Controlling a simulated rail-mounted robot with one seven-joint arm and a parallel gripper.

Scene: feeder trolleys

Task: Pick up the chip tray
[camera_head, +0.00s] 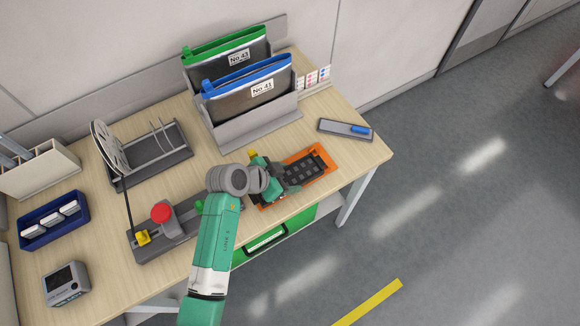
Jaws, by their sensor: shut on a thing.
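The chip tray (306,168) is a dark grid tray with several small pockets. It shows at the right front of the table, over an orange mat or holder (325,154). My gripper (287,180) is at the tray's left end and is shut on it. The gripper body hides that end of the tray and the fingertips. I cannot tell whether the tray rests on the orange surface or is slightly above it.
A grey rack (232,138) with two labelled pouches stands behind. A grey tray with a blue item (345,129) lies to the right. A reel stand (160,166), a device with a red knob (160,213) and a blue bin (30,228) are left. A green drawer (285,232) is below.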

